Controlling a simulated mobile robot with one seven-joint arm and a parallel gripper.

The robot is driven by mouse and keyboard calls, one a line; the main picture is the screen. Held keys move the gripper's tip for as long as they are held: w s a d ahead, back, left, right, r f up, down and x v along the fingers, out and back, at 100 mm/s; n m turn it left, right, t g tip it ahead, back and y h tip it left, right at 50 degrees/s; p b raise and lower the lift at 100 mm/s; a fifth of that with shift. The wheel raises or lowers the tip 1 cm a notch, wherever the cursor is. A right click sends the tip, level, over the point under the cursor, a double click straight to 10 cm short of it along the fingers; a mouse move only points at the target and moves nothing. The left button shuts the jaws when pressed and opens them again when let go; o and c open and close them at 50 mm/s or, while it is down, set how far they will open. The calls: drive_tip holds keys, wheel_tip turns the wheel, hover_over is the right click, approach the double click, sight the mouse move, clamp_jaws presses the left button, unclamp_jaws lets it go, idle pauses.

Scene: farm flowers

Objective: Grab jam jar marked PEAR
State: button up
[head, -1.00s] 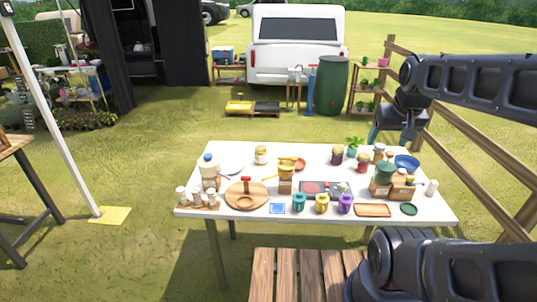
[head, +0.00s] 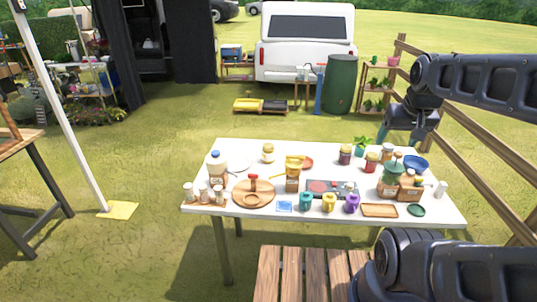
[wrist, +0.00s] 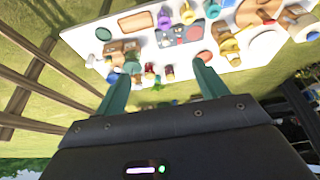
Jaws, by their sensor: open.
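Several small jars stand on the white table (head: 240,212), too small in the picture for their labels to be read, so I cannot tell which is marked PEAR. A pale yellow jar (head: 268,153) stands at the back left of centre. A dark jar (head: 345,155) and a red jar (head: 371,162) stand at the back right. The wrist view shows a dark red jar (wrist: 150,71) beyond the fingers. My gripper (wrist: 160,90) is open and empty, with its two green fingers apart. In the head view it hangs beyond the table's back right corner, touching no jar.
The table is crowded with a round wooden board (head: 240,196), coloured mugs (head: 329,202), a stove (head: 320,187), a blue bowl (head: 415,162) and wooden boxes (head: 409,187). A slatted bench (head: 290,275) stands in front. A wooden fence (head: 480,155) runs along the right.

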drive_tip(key=o, duration=0.4)
